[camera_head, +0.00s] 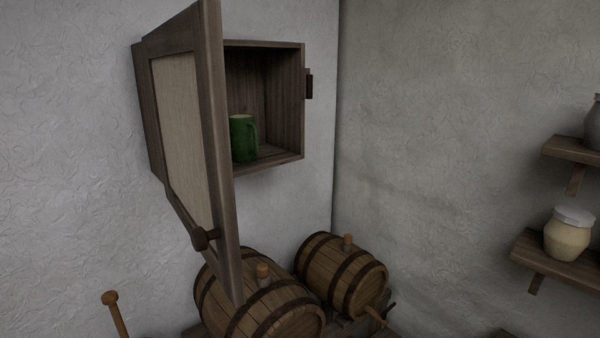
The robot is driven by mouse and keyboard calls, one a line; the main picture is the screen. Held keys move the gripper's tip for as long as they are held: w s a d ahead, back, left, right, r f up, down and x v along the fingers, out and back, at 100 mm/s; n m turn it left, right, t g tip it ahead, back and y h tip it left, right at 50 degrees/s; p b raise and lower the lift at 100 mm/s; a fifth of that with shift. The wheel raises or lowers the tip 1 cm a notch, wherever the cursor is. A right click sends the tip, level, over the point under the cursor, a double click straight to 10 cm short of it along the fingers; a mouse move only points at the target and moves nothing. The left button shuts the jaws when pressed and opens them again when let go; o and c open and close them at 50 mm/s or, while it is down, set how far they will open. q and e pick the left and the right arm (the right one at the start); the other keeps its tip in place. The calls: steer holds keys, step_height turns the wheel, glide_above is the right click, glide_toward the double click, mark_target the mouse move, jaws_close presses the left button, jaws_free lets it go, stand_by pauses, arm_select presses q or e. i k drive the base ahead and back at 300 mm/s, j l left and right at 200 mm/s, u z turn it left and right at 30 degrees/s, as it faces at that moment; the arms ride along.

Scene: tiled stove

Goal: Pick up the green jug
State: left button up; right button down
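The green jug (243,138) stands upright inside a wooden wall cabinet (283,158), on its floor. The jug's handle is on its right side. The jug's left edge lies close to the edge of the open cabinet door (186,125), which may hide a little of it. Neither of my grippers shows in the head view.
Two wooden barrels, one on the left (262,308) and one on the right (342,272), lie below the cabinet. Shelves on the right wall hold a cream jar with a pale cover (568,235) and a grey jar (593,125). A wooden handle (116,315) stands at lower left.

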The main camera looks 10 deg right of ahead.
mark_target(242, 130)
steer(key=z, duration=2.9)
steer(key=u, duration=2.9)
steer(key=i+l, duration=0.5)
steer(key=l, duration=0.15)
steer(key=u, duration=0.05)
